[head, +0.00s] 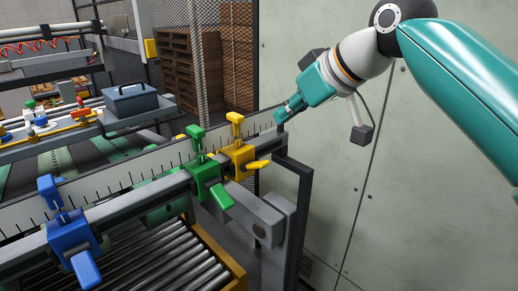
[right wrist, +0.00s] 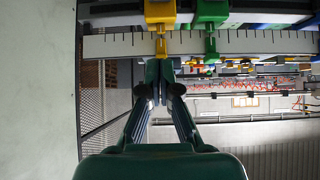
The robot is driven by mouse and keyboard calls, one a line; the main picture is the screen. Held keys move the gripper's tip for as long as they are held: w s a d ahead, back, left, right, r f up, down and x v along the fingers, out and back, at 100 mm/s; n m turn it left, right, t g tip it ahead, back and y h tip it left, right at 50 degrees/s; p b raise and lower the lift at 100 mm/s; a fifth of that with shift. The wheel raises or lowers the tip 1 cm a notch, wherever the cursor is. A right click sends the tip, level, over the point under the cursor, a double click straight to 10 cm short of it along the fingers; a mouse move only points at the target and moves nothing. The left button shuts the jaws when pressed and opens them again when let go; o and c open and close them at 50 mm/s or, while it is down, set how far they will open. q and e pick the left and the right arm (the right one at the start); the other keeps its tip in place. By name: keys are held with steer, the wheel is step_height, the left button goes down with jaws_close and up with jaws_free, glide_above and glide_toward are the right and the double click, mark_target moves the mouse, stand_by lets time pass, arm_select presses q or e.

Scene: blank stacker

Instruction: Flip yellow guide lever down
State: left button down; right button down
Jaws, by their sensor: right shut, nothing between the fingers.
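The yellow guide (head: 240,155) is clamped on the rail near its right end, with a yellow T-shaped knob (head: 235,119) above it. Its yellow lever (head: 258,165) sticks out to the right, close to level. My right gripper (head: 281,116) is shut and empty, in the air to the right of the yellow knob and apart from the lever. In the right wrist view, the shut fingertips (right wrist: 160,75) point toward the yellow guide (right wrist: 160,12), in line with its stem. The lever is not clear in that view. My left gripper is not in view.
A green guide (head: 203,172) sits just left of the yellow one, its lever (head: 221,196) slanting down. A blue guide (head: 72,238) is farther left, its lever down. A ruled strip (head: 130,173) runs behind them. A pale wall (head: 430,220) stands at the right.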

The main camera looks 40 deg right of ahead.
steer(key=shift+w+f, duration=0.1)
steer(key=shift+w, duration=0.05)
glide_above(266, 164)
steer(key=w, duration=0.2)
step_height(266, 164, down, 6)
steer(key=shift+a+f, duration=0.1)
steer(key=shift+f, duration=0.1)
steer(key=f, duration=0.1)
steer(key=s+f, duration=0.1)
steer(key=f, duration=0.1)
steer(key=shift+s+f, duration=0.15)
steer(key=shift+s, duration=0.1)
steer(key=shift+f, duration=0.3)
steer(key=shift+s+f+t+b, duration=0.25)
steer(key=shift+f+t+b, duration=0.15)
steer(key=shift+b, duration=1.5)
step_height(266, 164, down, 7)
steer(key=s+t+y+b, duration=0.1)
steer(key=t+b, duration=0.9)
steer(key=b, duration=2.5)
steer(key=shift+s+r+b, duration=0.15)
steer(key=shift+s+b, duration=0.2)
steer(key=shift+s, duration=0.15)
